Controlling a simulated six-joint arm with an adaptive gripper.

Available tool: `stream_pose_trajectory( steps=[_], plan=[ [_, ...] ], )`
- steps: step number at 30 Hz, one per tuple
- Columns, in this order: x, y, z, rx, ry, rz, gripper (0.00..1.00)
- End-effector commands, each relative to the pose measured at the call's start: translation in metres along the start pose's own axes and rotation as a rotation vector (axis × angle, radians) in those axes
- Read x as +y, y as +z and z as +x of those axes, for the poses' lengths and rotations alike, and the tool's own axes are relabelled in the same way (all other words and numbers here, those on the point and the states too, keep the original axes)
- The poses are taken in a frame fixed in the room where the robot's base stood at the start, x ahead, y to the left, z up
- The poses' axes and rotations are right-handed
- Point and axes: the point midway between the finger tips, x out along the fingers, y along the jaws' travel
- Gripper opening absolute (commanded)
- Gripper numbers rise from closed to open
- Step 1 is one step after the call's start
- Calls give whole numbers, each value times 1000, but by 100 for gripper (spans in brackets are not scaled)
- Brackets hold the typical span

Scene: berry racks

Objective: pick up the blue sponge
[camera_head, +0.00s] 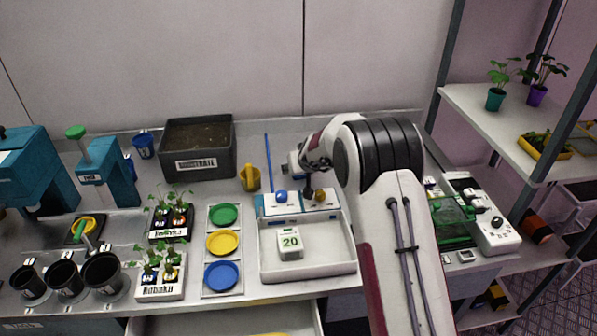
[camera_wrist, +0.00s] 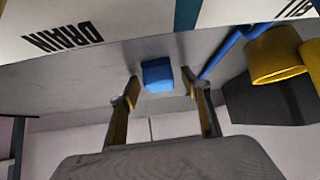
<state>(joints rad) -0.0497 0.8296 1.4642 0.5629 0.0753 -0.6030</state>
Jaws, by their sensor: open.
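The blue sponge (camera_wrist: 157,75) is a small block on the grey worktop, seen in the wrist view. My gripper (camera_wrist: 160,84) is open, with one finger to the left of the sponge and one to the right. The sponge appears in the gap between the fingertips, and neither finger clearly touches it. How far the fingertips are from it in depth is hard to tell. I cannot make out the sponge in the head view, where my arm covers part of the worktop.
A white panel marked DRAIN (camera_wrist: 85,32) lies close by. A white tray (camera_head: 308,273) holds a block marked 20 (camera_head: 290,243).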

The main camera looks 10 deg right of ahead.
Motion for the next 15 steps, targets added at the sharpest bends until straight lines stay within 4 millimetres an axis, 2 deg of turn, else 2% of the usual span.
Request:
stream_pose_trajectory(
  steps=[5,9,15],
  plan=[
    [0,0,0,0,0,0,47],
    [0,0,0,0,0,0,18],
    [0,0,0,0,0,0,18]
  ],
)
